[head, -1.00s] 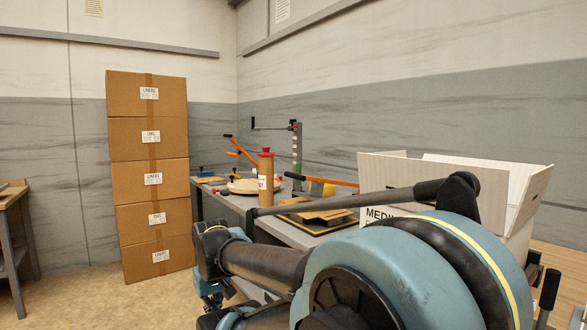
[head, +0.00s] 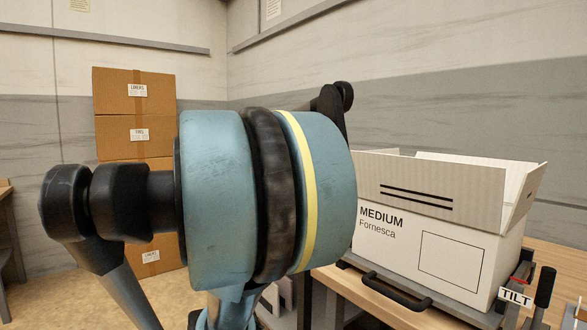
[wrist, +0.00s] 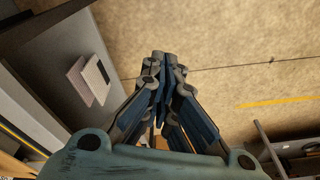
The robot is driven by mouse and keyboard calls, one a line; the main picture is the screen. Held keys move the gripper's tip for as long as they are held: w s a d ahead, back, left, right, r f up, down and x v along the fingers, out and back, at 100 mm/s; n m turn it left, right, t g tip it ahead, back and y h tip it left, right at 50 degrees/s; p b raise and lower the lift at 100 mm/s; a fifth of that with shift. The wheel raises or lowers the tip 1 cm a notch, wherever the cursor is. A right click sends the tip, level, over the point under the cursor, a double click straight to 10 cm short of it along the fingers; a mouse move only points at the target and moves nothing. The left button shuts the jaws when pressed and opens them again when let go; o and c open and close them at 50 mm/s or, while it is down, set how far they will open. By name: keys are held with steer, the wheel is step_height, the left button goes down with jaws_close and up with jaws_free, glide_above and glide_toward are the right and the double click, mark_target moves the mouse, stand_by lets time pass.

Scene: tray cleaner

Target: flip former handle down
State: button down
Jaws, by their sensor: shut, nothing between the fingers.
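A black U-shaped handle (head: 397,290) lies low at the front of the base under the white carton (head: 465,245) in the head view. An upright black-gripped lever (head: 544,288) stands at the lower right beside a TILT label (head: 514,297). I cannot tell which of these is the former handle. My gripper (wrist: 163,62) is shut and empty in the wrist view, above the tan floor and away from any handle. The gripper does not show in the head view, where my arm covers the middle.
Stacked brown boxes (head: 135,87) stand at the back left, partly behind my arm. The open carton rests on a wooden-topped table (head: 357,290). In the wrist view, a grey surface with a pale slatted piece (wrist: 90,80) is at left, and a dark frame (wrist: 275,155) is at lower right.

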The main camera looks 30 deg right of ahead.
steer(key=w+d+r+m+g, duration=0.1)
steer(key=w+d+r+m, duration=0.4)
steer(key=d+r, duration=0.5)
steer(key=w+d+r+m, duration=0.2)
steer(key=w+d+r, duration=0.45)
steer(key=r, duration=0.45)
steer(key=d+r+m, duration=0.3)
steer(key=d+r, duration=0.3)
steer(key=d, duration=0.5)
steer(key=d+r+m, duration=0.3)
steer(key=d+r, duration=0.3)
steer(key=d, duration=0.5)
step_height(320, 180, down, 14)
steer(key=shift+w+a+m+g+y, duration=0.25)
steer(key=shift+a+m+g+y, duration=0.05)
steer(key=shift+f, duration=0.15)
